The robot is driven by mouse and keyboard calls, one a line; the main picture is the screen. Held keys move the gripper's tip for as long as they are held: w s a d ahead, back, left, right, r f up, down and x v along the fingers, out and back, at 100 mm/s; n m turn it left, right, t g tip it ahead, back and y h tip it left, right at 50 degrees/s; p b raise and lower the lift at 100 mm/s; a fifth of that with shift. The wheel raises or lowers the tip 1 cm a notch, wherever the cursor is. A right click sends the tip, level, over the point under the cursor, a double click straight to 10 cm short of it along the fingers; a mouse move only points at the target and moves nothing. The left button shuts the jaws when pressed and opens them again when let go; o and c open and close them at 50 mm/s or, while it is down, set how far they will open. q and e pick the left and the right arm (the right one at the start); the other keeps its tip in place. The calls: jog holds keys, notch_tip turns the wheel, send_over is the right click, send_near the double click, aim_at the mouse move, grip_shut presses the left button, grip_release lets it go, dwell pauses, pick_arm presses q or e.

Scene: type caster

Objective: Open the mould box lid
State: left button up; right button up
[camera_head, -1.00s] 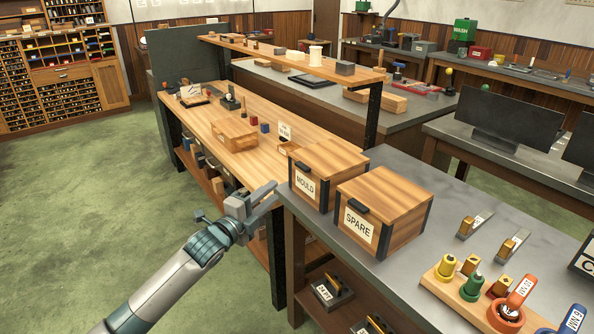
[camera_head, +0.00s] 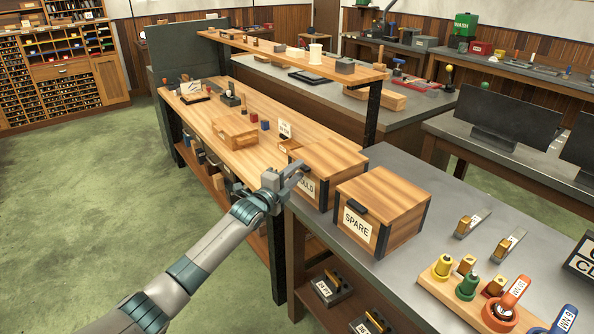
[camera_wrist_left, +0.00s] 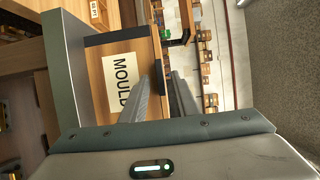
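The mould box (camera_head: 335,165) is a wooden box with dark corner strips at the left end of the grey bench. Its lid looks shut. My left gripper (camera_head: 300,170) is at the box's front upper edge and covers the handle and part of the label in the head view. In the left wrist view the MOULD label (camera_wrist_left: 121,82) shows beside the fingers, turned sideways. The two fingers (camera_wrist_left: 166,72) show a narrow gap between their tips, near the lid edge. I cannot tell whether they touch the handle. My right gripper is out of view.
The similar SPARE box (camera_head: 383,210) stands close to the right of the mould box. The wooden bench (camera_head: 250,110) lies behind and left, with a raised shelf (camera_head: 290,55). Tool holders (camera_head: 480,290) stand at the front right.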

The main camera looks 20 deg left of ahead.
pick_arm(q)
jog(key=shift+w, duration=0.3)
grip_shut()
dwell(1.4)
